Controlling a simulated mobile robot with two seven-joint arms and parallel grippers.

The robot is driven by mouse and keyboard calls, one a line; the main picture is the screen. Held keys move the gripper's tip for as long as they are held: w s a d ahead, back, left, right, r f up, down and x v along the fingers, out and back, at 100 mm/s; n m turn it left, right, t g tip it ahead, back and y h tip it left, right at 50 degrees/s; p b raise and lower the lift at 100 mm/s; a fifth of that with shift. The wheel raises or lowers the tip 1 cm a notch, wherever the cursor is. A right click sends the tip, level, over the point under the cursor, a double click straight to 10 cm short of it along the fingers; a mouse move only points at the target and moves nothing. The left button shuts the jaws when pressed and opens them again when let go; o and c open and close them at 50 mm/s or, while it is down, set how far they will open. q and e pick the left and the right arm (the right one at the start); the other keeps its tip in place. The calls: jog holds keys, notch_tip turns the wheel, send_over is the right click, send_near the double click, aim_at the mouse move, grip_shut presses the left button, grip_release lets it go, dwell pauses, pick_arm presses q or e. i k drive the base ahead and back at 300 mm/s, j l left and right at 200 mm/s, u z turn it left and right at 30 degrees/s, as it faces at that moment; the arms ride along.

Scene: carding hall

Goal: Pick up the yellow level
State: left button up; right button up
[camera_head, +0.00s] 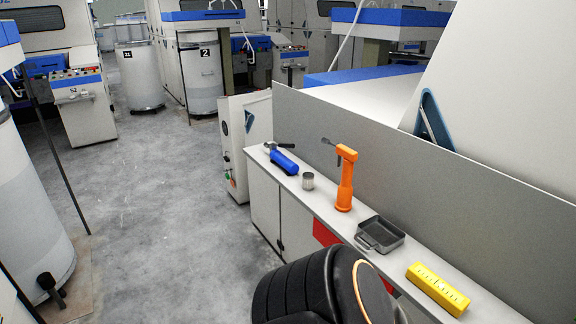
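The yellow level (422,276) is a short, bright yellow bar with small markings on its top. It lies at the near right end of a narrow light-grey ledge (395,269), set at a slant along it. Nothing is seen touching it. Neither of my grippers shows in the head view. A black ribbed part of my own body fills the bottom middle, left of the level, and covers part of the ledge's front.
On the ledge beyond the level are a dark grey tray (380,235), an orange tool (345,184), a small grey cup (308,180) and a blue-handled tool (284,163). A grey panel (420,180) rises behind the ledge. Open floor (170,210) lies left.

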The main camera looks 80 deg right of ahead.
aim_at(440, 290)
jog(key=z, duration=3.7)
